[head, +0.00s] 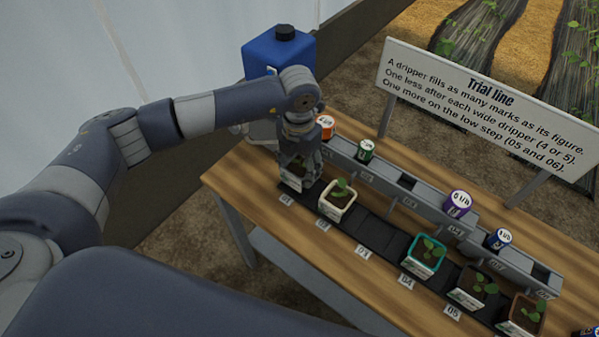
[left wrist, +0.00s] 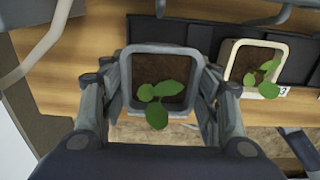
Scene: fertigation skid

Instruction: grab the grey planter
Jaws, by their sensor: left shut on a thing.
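The grey planter (left wrist: 160,48) is a square pot with dark soil and a small green seedling, seen from above in the left wrist view. My left gripper (left wrist: 162,108) is shut on it, with one finger against each side wall. In the head view, the left gripper (head: 296,165) reaches down at the 01 end of the black strip. The planter (head: 292,183) shows there only in part, below and behind the fingers. Whether its base touches the strip is hard to tell.
A cream planter (head: 323,206) stands close to the right; a teal planter (head: 440,247) and others stand farther along. A grey rail (head: 385,178) with coloured drippers runs behind. A blue canister (head: 265,55) and a sign (head: 480,110) stand at the back.

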